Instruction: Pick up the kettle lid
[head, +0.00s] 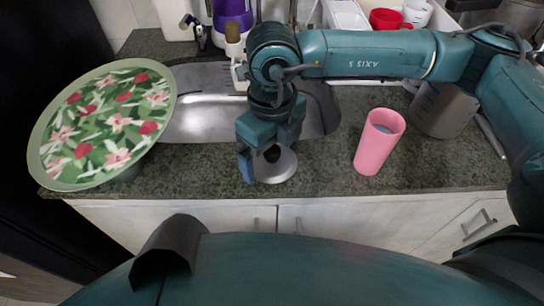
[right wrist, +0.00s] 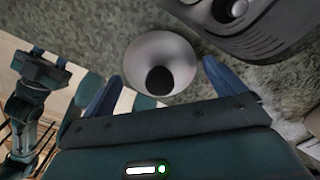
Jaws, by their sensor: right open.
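The kettle lid (head: 281,169) is a round, pale grey disc with a black knob, near the counter's front edge. In the right wrist view the lid (right wrist: 180,48) shows its whole round face, with the knob toward the gripper. My right gripper (head: 266,163) is over the lid in the head view and hides part of it. In the right wrist view its two blue fingers (right wrist: 166,84) are wide apart, with the knob between them and no visible grip. My left gripper (right wrist: 49,57) shows small at the left of the right wrist view; its jaw opening is unclear.
A pink cup (head: 380,142) stands right of the lid. A large floral plate (head: 106,122) is at the left. The metal sink (head: 205,118) lies behind, and a grey container (head: 443,108) stands at the right. Speckled counter (head: 325,172) is bare between the lid and cup.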

